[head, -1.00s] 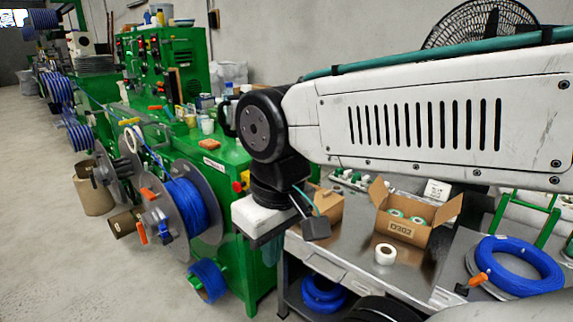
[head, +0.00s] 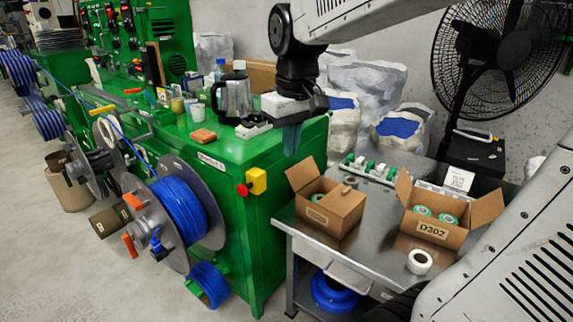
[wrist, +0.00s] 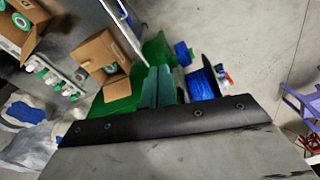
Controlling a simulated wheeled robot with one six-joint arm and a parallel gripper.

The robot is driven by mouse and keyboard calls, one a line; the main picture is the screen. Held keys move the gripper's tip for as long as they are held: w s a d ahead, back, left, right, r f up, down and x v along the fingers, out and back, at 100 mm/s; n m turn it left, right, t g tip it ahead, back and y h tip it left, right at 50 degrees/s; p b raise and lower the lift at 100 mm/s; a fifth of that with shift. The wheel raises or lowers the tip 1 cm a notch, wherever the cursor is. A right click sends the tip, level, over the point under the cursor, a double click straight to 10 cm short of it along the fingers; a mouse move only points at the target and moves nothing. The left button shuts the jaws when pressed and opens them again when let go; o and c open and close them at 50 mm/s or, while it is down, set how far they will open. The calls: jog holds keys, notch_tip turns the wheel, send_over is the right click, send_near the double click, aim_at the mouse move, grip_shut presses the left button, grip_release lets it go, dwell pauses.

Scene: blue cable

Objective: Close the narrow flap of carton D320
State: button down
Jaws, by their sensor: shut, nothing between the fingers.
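Two cardboard cartons stand on the metal table. The right one (head: 434,222) is marked D302, with flaps spread and green-centred rolls inside; it also shows in the wrist view (wrist: 38,40). The smaller left carton (head: 335,212) has a label too small to read. One flap (head: 303,172) stands up at its left, and its right part looks covered. It also shows in the wrist view (wrist: 98,54), partly open. My gripper (head: 291,140) is shut and empty, pointing down in front of the green machine, left of and above the smaller carton. Its fingers show in the wrist view (wrist: 158,76).
A white tape roll (head: 419,262) lies at the table's front. Green-and-white parts (head: 370,170) stand behind the cartons. The green machine (head: 230,170) is close left of the table, with a kettle (head: 232,97) on top. A large fan (head: 497,60) stands at the back right.

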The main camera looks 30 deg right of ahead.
jog(key=w+d+f, duration=0.2)
jog(key=w+d, duration=0.2)
jog(key=w, duration=0.6)
jog(key=n, duration=0.2)
send_over(302, 174)
jog(key=w+a, duration=0.2)
jog(key=a, duration=0.3)
notch_tip(302, 174, down, 14)
notch_tip(302, 174, down, 10)
jog(key=shift+w+a, duration=0.25)
jog(key=shift+s+d+r, duration=0.1)
jog(key=shift+d, duration=0.05)
